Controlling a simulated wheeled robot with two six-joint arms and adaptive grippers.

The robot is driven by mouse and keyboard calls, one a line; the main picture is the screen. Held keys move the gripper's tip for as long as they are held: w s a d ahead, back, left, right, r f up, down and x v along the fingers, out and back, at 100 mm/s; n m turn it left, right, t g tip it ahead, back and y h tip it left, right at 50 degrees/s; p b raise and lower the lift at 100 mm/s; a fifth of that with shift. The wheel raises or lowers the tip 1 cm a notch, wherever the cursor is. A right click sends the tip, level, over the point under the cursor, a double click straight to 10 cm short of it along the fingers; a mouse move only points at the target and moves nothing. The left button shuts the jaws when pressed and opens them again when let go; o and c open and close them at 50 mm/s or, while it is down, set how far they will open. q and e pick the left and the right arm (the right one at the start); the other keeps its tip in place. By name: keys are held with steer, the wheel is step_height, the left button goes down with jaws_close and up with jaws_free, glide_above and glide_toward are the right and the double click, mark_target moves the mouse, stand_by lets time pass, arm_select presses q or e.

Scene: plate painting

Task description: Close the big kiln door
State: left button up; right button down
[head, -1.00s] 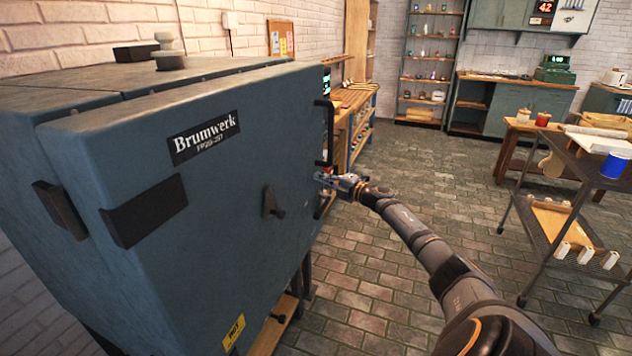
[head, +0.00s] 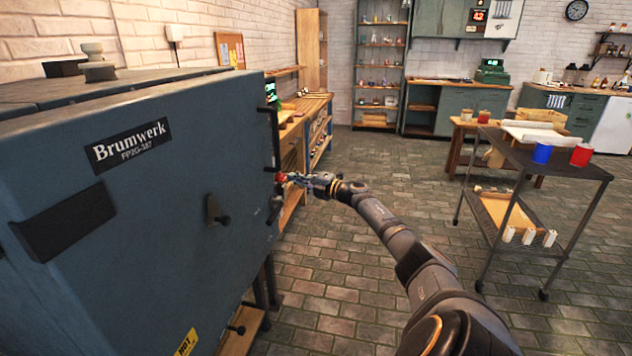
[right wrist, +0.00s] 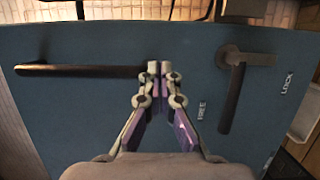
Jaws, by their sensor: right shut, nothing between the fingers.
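The big kiln (head: 50,90) is blue and fills the left of the head view. Its front door (head: 140,220) bears a Brumwerk label; I cannot tell whether it is fully shut. A dark bar handle (head: 275,140) stands at the door's right edge. My right gripper (head: 284,181) is shut and empty at that edge, by the handle's lower end. In the right wrist view the fingertips (right wrist: 159,68) are at the end of the bar handle (right wrist: 80,70); contact is unclear. A latch lever (right wrist: 232,90) points down beside the words FREE and LOCK. My left gripper is out of view.
A dark cart (head: 560,165) with a blue cup (head: 542,153) and a red cup (head: 581,155) stands at the right. A wooden workbench (head: 305,125) is beyond the kiln. The brick floor (head: 385,160) between kiln and cart is clear.

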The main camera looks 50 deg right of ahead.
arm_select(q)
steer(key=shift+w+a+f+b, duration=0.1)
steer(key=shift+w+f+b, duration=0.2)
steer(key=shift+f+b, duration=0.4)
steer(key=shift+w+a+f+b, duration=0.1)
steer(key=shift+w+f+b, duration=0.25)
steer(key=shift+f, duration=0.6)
arm_select(e)
steer(key=shift+s+d+f, duration=0.15)
steer(key=shift+d+f, duration=0.05)
steer(key=shift+d, duration=0.7)
steer(key=shift+s+d+f, duration=0.15)
steer(key=shift+d+f, duration=0.05)
steer(key=shift+d, duration=0.7)
steer(key=shift+s+d+f, duration=0.15)
steer(key=shift+d+f, duration=0.05)
steer(key=shift+d, duration=0.7)
